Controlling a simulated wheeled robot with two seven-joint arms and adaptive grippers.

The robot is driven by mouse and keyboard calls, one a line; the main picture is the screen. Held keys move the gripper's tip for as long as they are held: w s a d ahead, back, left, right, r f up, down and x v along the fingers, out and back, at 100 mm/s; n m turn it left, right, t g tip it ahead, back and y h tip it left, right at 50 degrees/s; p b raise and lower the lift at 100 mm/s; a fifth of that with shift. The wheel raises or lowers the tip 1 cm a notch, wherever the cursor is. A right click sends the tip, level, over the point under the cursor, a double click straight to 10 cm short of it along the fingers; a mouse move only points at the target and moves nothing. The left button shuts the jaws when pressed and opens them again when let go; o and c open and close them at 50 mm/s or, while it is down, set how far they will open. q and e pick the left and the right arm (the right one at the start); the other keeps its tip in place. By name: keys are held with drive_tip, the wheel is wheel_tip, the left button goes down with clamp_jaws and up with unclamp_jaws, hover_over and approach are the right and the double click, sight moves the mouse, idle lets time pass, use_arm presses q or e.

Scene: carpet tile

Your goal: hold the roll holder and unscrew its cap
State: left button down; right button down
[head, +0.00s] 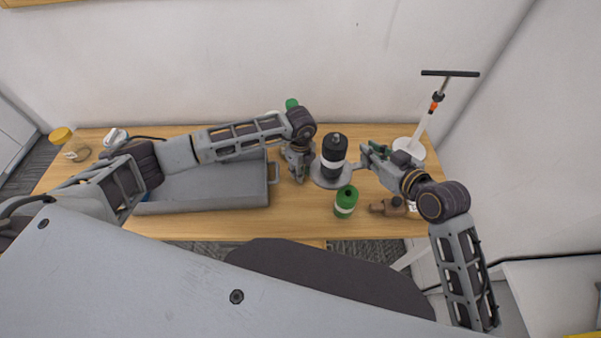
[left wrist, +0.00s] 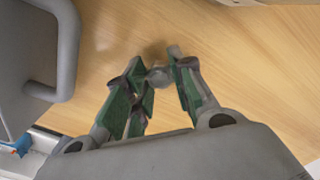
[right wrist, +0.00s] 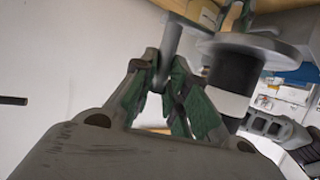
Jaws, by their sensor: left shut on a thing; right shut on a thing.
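The roll holder has a grey disc base (head: 322,182) and a black roll with a white band (head: 334,157) standing on it; a dark peg sticks out of the roll's top. My right gripper (head: 370,155) is shut on a grey bar (right wrist: 172,42) beside the disc; the disc (right wrist: 262,50) and the black roll (right wrist: 232,75) show at its right in the right wrist view. My left gripper (head: 298,172) is left of the holder, pointing down. In the left wrist view it is shut on a small rounded grey piece (left wrist: 158,76), seemingly the cap, over bare wood.
A grey tray (head: 205,190) with a handle lies left of my left gripper. A green roll (head: 346,202) stands in front of the holder and another green thing (head: 291,103) behind. A brown item (head: 388,207) lies front right. A yellow-lidded jar (head: 68,143) stands far left.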

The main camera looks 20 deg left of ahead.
use_arm(q)
drive_tip(key=shift+f, duration=0.65)
use_arm(e)
drive_tip(key=shift+r, duration=0.15)
use_arm(q)
drive_tip(key=shift+f, duration=0.1)
drive_tip(key=c, duration=1.2)
unclamp_jaws()
drive_tip(key=shift+r, duration=0.25)
wheel_tip(320, 180, up, 12)
drive_tip(key=b, duration=0.1)
drive_tip(key=shift+b, duration=0.3)
use_arm(e)
drive_tip(key=shift+f, duration=0.8)
use_arm(q)
drive_tip(key=shift+f, duration=0.1)
